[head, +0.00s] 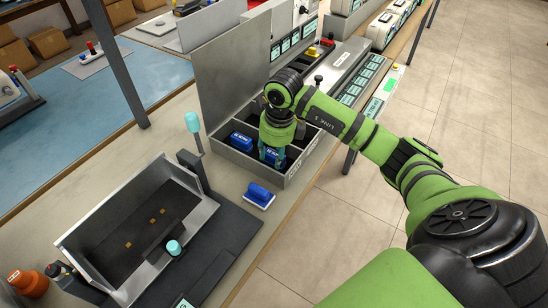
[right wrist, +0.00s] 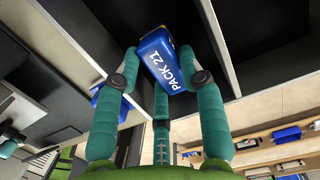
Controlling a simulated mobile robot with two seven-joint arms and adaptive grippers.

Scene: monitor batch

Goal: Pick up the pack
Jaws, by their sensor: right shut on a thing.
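A blue pack marked PACK 21 (right wrist: 166,62) sits between the teal fingers of my right gripper (right wrist: 160,85), which is shut on it. In the head view the gripper (head: 272,150) reaches down into a compartment of the grey divided bin (head: 292,178), and part of the same blue pack (head: 269,161) shows between its fingers. I cannot tell whether the pack is clear of the bin floor. A second blue pack (head: 241,141) lies in the compartment to the left. My left gripper is not in view.
A blue-handled item on a white plate (head: 259,196) lies in front of the bin. A dark tilted tray (head: 145,220) stands at lower left. A teal-topped post (head: 193,122) rises left of the bin. Instruments with screens (head: 360,82) line the bench behind.

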